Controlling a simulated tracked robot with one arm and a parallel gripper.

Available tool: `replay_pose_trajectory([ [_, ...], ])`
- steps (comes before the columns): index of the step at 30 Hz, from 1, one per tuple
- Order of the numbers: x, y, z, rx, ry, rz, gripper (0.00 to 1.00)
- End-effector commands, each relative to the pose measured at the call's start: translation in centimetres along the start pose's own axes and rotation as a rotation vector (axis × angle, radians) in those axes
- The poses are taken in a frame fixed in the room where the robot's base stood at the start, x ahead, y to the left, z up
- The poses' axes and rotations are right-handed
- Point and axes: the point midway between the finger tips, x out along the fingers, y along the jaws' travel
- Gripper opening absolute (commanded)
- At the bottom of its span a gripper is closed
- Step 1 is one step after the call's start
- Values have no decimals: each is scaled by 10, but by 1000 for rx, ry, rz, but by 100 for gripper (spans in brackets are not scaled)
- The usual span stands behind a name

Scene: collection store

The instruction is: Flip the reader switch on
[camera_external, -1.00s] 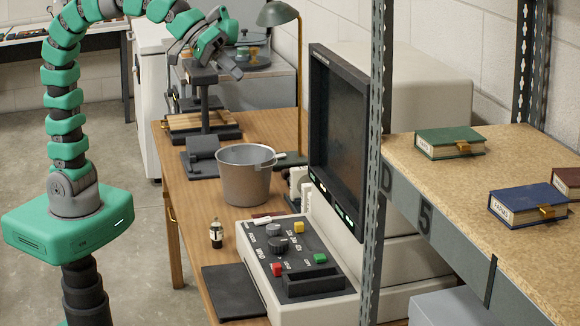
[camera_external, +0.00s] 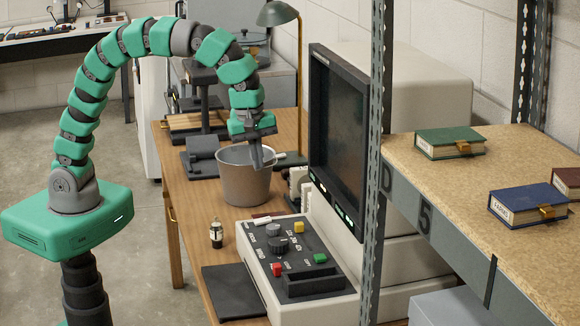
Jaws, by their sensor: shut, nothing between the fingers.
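The reader (camera_external: 345,150) has a tall dark screen, which looks unlit, in a pale housing. Its sloped control panel (camera_external: 258,268) stands in front, with a dark knob (camera_external: 277,244), a yellow button (camera_external: 299,227), a red button (camera_external: 277,269) and a green button (camera_external: 320,258). A small white piece (camera_external: 262,220) at the panel's upper left may be the switch; its position is too small to tell. My gripper (camera_external: 257,164) is shut and empty, pointing down at the metal bucket's rim in the picture, behind the panel and apart from it.
The grey bucket (camera_external: 245,185) stands on the wooden desk (camera_external: 205,240) behind the panel. A small bottle-like object (camera_external: 216,233) stands left of the panel, near a dark flat pad (camera_external: 232,291). A metal shelf post (camera_external: 376,160) and shelf with books (camera_external: 450,142) stand at right.

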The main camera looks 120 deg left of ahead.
Motion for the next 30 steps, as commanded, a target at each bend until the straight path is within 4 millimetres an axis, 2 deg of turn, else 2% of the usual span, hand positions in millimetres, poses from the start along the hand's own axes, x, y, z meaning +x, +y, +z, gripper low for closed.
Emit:
replay_pose_trajectory([
  [9,0,0,0,-1,0,0,0],
  [14,11,-1,0,-1,2,-3,0],
  [30,106,-1,0,1,3,-3,0],
])
